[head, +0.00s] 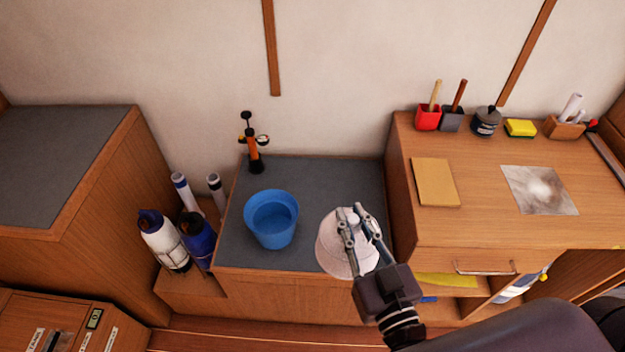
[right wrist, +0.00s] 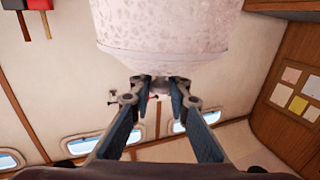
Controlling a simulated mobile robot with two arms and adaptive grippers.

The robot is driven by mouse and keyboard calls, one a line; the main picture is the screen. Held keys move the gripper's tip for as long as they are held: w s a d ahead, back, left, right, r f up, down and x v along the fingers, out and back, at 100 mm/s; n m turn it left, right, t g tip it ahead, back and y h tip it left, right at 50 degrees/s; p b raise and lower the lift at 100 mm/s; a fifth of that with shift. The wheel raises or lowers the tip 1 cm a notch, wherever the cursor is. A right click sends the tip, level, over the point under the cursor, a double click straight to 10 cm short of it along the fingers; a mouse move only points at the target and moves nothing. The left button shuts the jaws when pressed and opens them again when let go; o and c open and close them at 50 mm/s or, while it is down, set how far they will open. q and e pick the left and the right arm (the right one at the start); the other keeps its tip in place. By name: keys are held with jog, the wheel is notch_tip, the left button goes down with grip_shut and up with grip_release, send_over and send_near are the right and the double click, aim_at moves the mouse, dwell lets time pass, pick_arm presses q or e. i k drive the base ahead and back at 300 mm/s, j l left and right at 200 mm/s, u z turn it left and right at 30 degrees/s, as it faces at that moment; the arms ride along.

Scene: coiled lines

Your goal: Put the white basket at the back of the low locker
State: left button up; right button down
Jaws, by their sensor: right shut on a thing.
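The white basket (head: 330,246) is at the front right of the low locker (head: 330,175), overlapping its front edge in the head view. My right gripper (head: 350,213) reaches over it from the front and is shut on its upper part. In the right wrist view the basket's pale, patterned side (right wrist: 165,30) fills the top. There the fingertips (right wrist: 160,84) close on a small part at its narrow end. I cannot tell whether the basket touches the locker top. My left gripper is not in view.
A blue bucket (head: 272,222) stands on the locker, left of the basket. An orange and black pump (head: 253,150) stands at the back left corner. The back middle and back right of the grey top are clear. A taller wooden desk (head: 480,225) borders the right side.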

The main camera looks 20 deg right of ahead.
aim_at(326, 171)
jog(key=i+j+z, duration=0.1)
jog(key=i+j, duration=0.15)
jog(key=i+j+z, duration=0.15)
jog(key=j, duration=0.25)
jog(key=i+j+z, duration=0.1)
jog(key=i+j, duration=0.2)
jog(key=i+j+z, duration=0.15)
jog(key=j, duration=0.3)
